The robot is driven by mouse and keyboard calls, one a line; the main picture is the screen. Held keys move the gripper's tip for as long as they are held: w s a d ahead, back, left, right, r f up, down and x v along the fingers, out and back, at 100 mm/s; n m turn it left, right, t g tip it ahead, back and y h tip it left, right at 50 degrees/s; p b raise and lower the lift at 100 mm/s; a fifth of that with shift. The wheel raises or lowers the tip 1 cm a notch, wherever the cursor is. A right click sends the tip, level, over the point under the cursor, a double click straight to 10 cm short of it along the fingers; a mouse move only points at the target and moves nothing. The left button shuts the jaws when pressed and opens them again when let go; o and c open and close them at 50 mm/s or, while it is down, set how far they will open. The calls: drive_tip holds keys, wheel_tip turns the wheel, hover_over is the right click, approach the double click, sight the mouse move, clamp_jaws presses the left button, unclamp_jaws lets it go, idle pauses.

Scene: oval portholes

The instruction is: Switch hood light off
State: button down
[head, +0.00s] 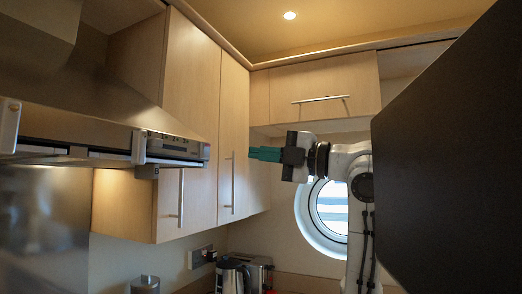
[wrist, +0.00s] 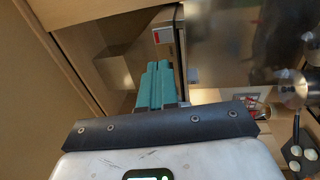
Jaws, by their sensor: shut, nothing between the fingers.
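The steel range hood (head: 95,105) hangs at the left of the head view. Its front edge carries a darker strip with small controls (head: 172,147) near the right end. The light switch itself is too small to pick out. A warm glow shows on the wall below the hood; the lamp is not plainly visible. My gripper (head: 264,154) is to the right of the hood's end, at about the height of its front edge, pointing left and apart from it. Its teal fingers (wrist: 156,84) are shut and empty in the wrist view.
Wooden cabinets (head: 190,85) stand behind the hood, with a round porthole (head: 328,210) at the back. A kettle (head: 233,276) and a toaster stand on the counter below. A large dark panel (head: 455,160) blocks the right side. Open air lies between gripper and hood.

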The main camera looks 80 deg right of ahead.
drive_tip(key=p, duration=0.4)
approach(207, 145)
drive_tip(key=x, duration=0.5)
drive_tip(key=shift+w+d+f, duration=0.15)
drive_tip(key=shift+d, duration=0.1)
drive_tip(key=shift+x, duration=0.75)
drive_tip(key=shift+w+f, duration=0.1)
drive_tip(key=shift+w, duration=0.05)
drive_tip(key=shift+w+b, duration=0.2)
drive_tip(key=shift+b, duration=0.4)
drive_tip(key=shift+a+r+b, duration=0.1)
drive_tip(key=shift+r+b, duration=0.2)
drive_tip(key=shift+b, duration=0.05)
drive_tip(key=shift+r+p, duration=0.2)
drive_tip(key=shift+p, duration=0.1)
drive_tip(key=shift+w, duration=0.15)
drive_tip(key=shift+r, duration=0.15)
